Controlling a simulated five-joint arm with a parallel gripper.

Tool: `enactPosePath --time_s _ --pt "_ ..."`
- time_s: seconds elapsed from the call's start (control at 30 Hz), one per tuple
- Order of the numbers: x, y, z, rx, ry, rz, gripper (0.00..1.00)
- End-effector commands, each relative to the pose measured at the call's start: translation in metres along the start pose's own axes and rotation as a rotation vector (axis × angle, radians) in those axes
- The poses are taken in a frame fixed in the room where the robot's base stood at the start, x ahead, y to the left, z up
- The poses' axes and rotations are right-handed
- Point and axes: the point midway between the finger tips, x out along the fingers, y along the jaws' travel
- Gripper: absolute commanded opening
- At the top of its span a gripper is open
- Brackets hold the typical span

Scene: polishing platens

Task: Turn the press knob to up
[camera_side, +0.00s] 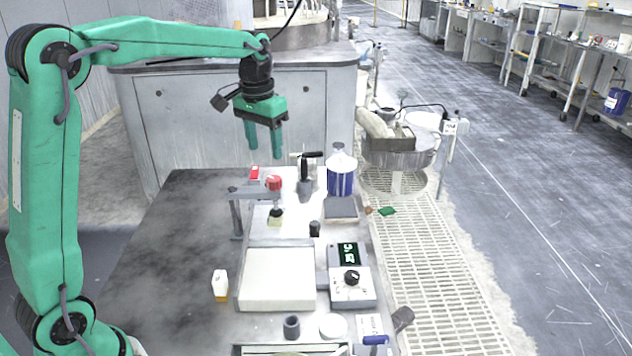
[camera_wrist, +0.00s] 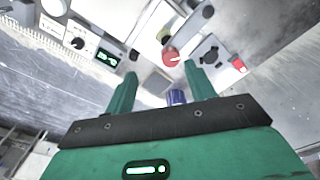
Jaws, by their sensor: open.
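The grey press (camera_side: 237,208) stands on the bench, with a round red knob (camera_side: 273,183) on top of its arm. A small dark-topped piece (camera_side: 275,215) sits below the arm. In the wrist view the red knob (camera_wrist: 170,57) shows just beyond and between my fingertips, with a pale mark on its top. Which setting the mark points to cannot be told. My gripper (camera_side: 265,152) is open and empty, pointing down in the air above and behind the press; its fingers also show in the wrist view (camera_wrist: 160,72). Neither finger touches the knob.
A blue-labelled bottle (camera_side: 341,180) and a black-handled device (camera_side: 306,185) stand right of the press. A red-topped item (camera_side: 254,173) is behind it. A white block (camera_side: 277,279) and a box with a black dial (camera_side: 351,285) are nearer. The bench's left side is clear.

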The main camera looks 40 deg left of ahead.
Motion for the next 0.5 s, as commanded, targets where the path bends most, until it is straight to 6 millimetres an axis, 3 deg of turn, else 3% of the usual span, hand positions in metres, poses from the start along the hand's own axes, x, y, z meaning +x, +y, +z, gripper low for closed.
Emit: enactPosePath --time_s 0.2,0.5 --pt "0.023 -0.012 -0.027 -0.014 -0.053 0.002 0.55" --pt "0.031 -0.017 -0.036 -0.019 -0.073 0.003 0.55"
